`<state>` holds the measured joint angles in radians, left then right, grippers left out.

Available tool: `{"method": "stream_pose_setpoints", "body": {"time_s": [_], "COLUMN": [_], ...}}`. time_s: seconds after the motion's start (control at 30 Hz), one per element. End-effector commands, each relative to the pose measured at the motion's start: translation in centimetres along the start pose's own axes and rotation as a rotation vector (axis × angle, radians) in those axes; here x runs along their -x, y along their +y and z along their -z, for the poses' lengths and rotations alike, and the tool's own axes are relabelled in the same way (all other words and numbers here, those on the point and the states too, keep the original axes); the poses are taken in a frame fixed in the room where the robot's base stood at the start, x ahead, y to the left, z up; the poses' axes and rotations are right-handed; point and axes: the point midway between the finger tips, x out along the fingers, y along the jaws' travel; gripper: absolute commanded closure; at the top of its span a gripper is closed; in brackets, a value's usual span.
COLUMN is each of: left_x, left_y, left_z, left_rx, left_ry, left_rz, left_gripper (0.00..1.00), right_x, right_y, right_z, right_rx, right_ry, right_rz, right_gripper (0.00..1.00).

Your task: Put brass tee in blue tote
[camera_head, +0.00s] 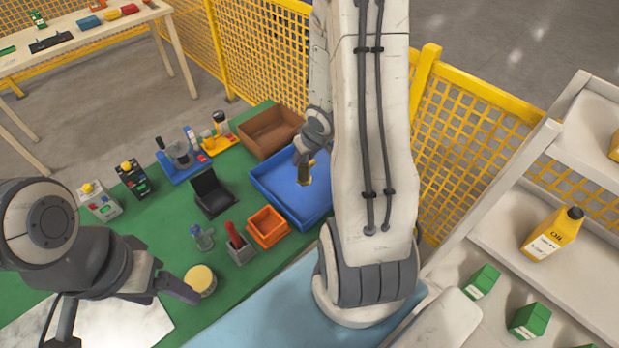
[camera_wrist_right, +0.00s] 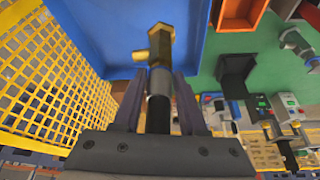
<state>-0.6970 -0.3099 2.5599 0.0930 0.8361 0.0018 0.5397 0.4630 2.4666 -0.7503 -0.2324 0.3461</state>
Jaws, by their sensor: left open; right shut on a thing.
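The brass tee (camera_head: 306,174) hangs from my right gripper (camera_head: 303,155) over the blue tote (camera_head: 287,203). In the right wrist view the brass tee (camera_wrist_right: 157,48) sticks out past the fingertips of my right gripper (camera_wrist_right: 158,80), with the blue tote (camera_wrist_right: 95,25) behind it. The fingers are shut around its grey stem. I cannot tell the exact height above the tote floor. My left gripper (camera_head: 128,315) is open and empty at the lower left, over the table's near edge and the white sheet.
On the green table (camera_head: 150,220), a brown bin (camera_head: 268,133) stands behind the tote and an orange bin (camera_head: 267,227) in front of it. A black holder (camera_head: 211,194) and a round yellow-topped container (camera_head: 200,280) stand nearby. Yellow mesh fencing (camera_head: 255,45) runs behind.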

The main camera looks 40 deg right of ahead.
Motion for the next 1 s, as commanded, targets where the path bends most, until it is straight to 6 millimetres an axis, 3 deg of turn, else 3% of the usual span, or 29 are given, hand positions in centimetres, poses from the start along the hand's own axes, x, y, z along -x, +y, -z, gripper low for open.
{"method": "stream_pose_setpoints", "body": {"time_s": [0.03,0.2,0.43,0.7,1.0], "left_x": [0.4,0.8,0.6,-1.3,-1.9], "left_y": [0.0,0.1,0.0,-0.1,-0.1], "left_z": [0.0,0.0,0.0,-0.1,-0.1], "left_rx": [0.000,0.000,0.001,0.000,-0.001], "left_ry": [0.000,0.000,0.000,0.000,0.000], "left_rz": [0.000,0.000,0.000,0.000,0.000], "left_gripper": [0.23,0.23,0.23,0.23,0.23], "right_x": [0.8,2.3,2.5,-2.5,-7.3], "right_y": [2.0,5.7,7.2,5.8,4.5], "right_z": [-0.7,-3.1,-4.3,-1.1,2.5], "right_rx": [-0.023,-0.053,-0.063,-0.057,-0.060], "right_ry": [-0.001,-0.010,-0.019,-0.020,-0.020], "right_rz": [-0.010,-0.018,-0.017,-0.015,-0.017], "right_gripper": [1.00,1.00,1.00,1.00,1.00]}}
